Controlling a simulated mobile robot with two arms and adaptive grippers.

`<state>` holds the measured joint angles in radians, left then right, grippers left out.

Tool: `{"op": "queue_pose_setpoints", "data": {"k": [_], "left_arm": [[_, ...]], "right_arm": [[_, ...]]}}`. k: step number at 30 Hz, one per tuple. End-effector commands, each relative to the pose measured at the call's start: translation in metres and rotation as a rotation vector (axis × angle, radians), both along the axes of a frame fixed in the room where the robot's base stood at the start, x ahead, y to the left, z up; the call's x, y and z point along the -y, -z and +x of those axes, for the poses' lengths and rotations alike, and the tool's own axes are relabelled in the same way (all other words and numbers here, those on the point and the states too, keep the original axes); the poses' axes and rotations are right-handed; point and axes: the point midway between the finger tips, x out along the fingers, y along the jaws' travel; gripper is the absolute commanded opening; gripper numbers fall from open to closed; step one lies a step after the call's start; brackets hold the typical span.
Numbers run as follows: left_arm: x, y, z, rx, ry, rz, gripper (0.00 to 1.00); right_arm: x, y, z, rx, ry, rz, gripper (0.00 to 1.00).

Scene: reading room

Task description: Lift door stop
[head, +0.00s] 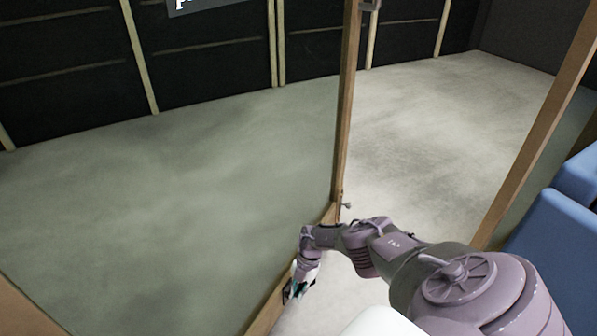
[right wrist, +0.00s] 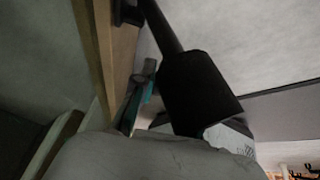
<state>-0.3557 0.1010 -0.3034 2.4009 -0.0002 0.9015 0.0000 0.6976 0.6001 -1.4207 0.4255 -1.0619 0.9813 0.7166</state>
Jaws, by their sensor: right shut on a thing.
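In the right wrist view, the door stop shows as a dark arm with a thick black end (right wrist: 200,92), reaching out from a mount on the wooden door rail. My right gripper (head: 293,289) is low at the bottom rail of the glass door (head: 268,312) in the head view. It is shut on the door stop, with a teal-padded finger beside the arm in the wrist view. The gripper hides most of the stop in the head view, and the exact contact is dark and partly hidden. My left gripper is not in view.
The door's wooden upright (head: 347,110) stands left of the opening, with a small metal fitting (head: 346,205) low on it. Another wooden post (head: 540,130) and blue seats (head: 556,235) are at the right. Pale floor (head: 430,120) beyond the opening is clear.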

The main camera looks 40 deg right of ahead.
Motion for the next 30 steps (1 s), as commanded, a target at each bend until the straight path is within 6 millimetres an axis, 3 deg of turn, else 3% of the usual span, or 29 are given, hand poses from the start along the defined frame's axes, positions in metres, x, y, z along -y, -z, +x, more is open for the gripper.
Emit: {"op": "queue_pose_setpoints", "data": {"k": [15,16,20,30], "left_arm": [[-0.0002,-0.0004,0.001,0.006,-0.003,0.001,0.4],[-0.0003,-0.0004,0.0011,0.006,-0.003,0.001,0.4],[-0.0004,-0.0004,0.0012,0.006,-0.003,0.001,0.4],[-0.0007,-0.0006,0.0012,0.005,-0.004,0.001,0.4]], "right_arm": [[-0.0034,-0.0028,0.0074,-0.004,0.005,-0.001,0.0],[-0.0034,-0.0028,0.0074,-0.004,0.005,-0.001,0.16],[-0.0032,-0.0026,0.0067,-0.006,0.004,0.0,0.38],[-0.001,-0.002,0.0051,-0.008,0.003,-0.004,0.39]]}}
